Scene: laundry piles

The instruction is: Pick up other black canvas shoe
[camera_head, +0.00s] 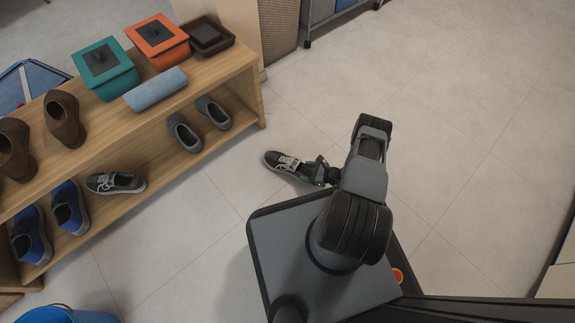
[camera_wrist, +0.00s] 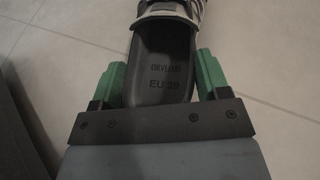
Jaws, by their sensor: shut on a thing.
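A black canvas shoe (camera_head: 282,160) with pale laces and sole shows low by the floor, its toe pointing left. My gripper (camera_head: 318,174) is at its heel end. In the wrist view my gripper (camera_wrist: 161,85) has its green fingers on both sides of the shoe's heel (camera_wrist: 165,55), shut on it. The insole faces up with lettering on it. I cannot tell whether the shoe touches the floor. Another black canvas shoe (camera_head: 116,183) lies on the lower shelf at the left.
A wooden shelf (camera_head: 150,150) stands at the left. Its lower level holds blue shoes (camera_head: 70,207) and grey shoes (camera_head: 184,132). Its top holds brown shoes (camera_head: 64,117), a teal box (camera_head: 105,70), an orange box (camera_head: 158,42) and a rolled blue cloth (camera_head: 156,89). Floor (camera_head: 480,130) to the right is clear.

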